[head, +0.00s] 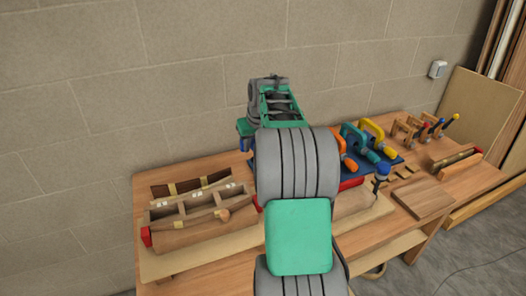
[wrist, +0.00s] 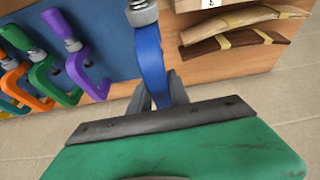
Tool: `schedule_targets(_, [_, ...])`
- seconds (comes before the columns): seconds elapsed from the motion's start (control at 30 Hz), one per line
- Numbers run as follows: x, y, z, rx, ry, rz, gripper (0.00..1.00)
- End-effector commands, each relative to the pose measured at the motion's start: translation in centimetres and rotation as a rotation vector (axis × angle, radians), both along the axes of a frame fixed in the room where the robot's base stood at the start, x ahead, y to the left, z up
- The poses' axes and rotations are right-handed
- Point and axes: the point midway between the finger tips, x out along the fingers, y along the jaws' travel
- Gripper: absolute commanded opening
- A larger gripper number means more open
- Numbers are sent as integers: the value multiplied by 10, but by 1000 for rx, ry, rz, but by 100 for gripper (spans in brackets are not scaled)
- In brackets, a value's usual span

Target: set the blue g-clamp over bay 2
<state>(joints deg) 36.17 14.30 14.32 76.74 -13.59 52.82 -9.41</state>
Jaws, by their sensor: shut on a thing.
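My gripper (wrist: 160,88) is shut on the blue g-clamp (wrist: 150,55), whose metal screw end shows at the top of the wrist view. In the head view my arm hides most of the gripper; a small blue part of the clamp (head: 243,146) shows below the green wrist. The clamp is held up above the back of the bench. The curved wooden form with its bays (head: 185,222) is on the bench to the left of my arm. Bay 2 cannot be told for certain; my arm hides the form's middle.
Orange, green and yellow clamps (head: 374,130) stand on a blue board right of my arm; a purple clamp (wrist: 75,55) shows in the wrist view. Taped strips (head: 190,186) lie behind the form. A wooden board (head: 422,199) lies at right. The wall is close behind the bench.

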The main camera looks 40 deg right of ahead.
Motion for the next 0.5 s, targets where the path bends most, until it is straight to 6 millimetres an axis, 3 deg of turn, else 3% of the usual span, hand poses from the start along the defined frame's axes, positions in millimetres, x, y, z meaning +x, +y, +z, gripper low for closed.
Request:
schedule_targets(0.2, [-7,24,16,-2,-4,0,0])
schedule_targets(0.5, [-8,26,58,-1,-3,-1,0])
